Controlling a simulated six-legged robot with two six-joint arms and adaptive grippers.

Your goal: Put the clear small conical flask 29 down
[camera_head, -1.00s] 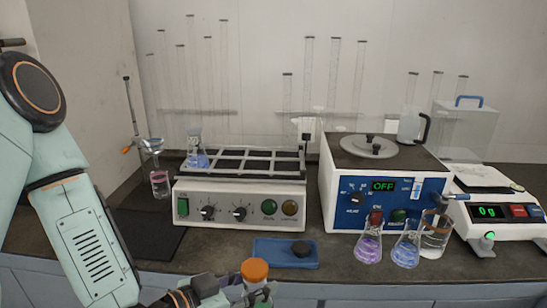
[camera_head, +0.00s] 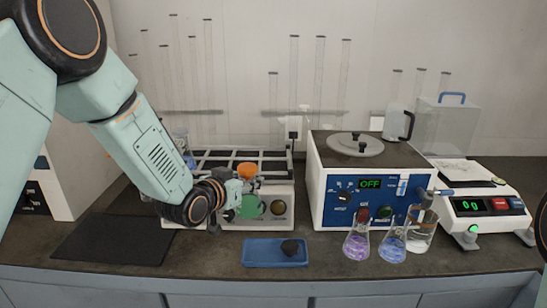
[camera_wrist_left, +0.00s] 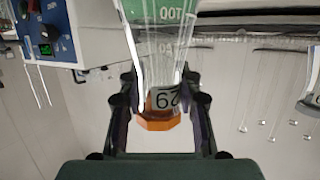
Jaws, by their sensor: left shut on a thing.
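My left gripper (camera_head: 234,190) is shut on the clear small conical flask with the orange cap (camera_head: 247,171). It holds the flask in front of the shaker (camera_head: 230,225) with the grid rack, above the bench and near the shaker's front panel. In the left wrist view the flask (camera_wrist_left: 160,60) sits between both fingers of the left gripper (camera_wrist_left: 165,105). The flask's base is cut off in that view. In the head view its lower body is hard to make out against the panel. My right gripper is not seen.
A dark mat (camera_head: 112,240) lies at left. A purple flask (camera_head: 357,246), a blue flask (camera_head: 393,247) and a beaker (camera_head: 424,238) stand before the blue-panelled device (camera_head: 330,205). A balance (camera_head: 485,215) stands right.

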